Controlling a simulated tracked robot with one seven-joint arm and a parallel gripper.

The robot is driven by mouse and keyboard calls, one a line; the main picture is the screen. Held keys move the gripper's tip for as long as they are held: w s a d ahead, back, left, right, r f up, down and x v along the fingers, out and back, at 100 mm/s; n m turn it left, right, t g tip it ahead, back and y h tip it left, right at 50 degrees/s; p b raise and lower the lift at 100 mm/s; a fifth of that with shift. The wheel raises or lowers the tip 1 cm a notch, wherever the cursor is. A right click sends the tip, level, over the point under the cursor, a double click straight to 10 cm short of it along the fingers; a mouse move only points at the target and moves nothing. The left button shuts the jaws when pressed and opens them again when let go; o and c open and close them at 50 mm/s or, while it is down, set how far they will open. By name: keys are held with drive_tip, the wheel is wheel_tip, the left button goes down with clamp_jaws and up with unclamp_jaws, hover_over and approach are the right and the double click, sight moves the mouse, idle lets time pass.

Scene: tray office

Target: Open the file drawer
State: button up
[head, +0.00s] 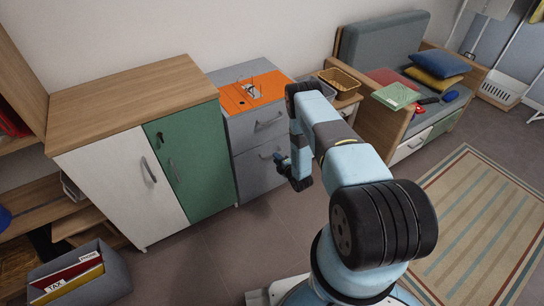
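A grey two-drawer cabinet stands against the wall in the middle of the head view. Its upper drawer (246,130) and lower drawer (250,177) both look shut, each with a bar handle. I cannot tell from a label which is the file drawer. My gripper (279,160) is small and dark, in front of the lower drawer near the right end of its handle (266,155). I cannot tell whether it touches the handle or whether its fingers are open. My arm hides the cabinet's right side.
A cupboard with a white door (120,185) and a green door (190,160) stands left of the drawers. A grey bin (105,275) with files sits on the floor at lower left. A bench (390,125) and striped rug (480,215) are at right.

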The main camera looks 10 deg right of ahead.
drive_tip(key=shift+x, duration=2.35)
drive_tip(key=shift+c, duration=0.2)
clamp_jaws()
drive_tip(key=shift+s+f, duration=0.1)
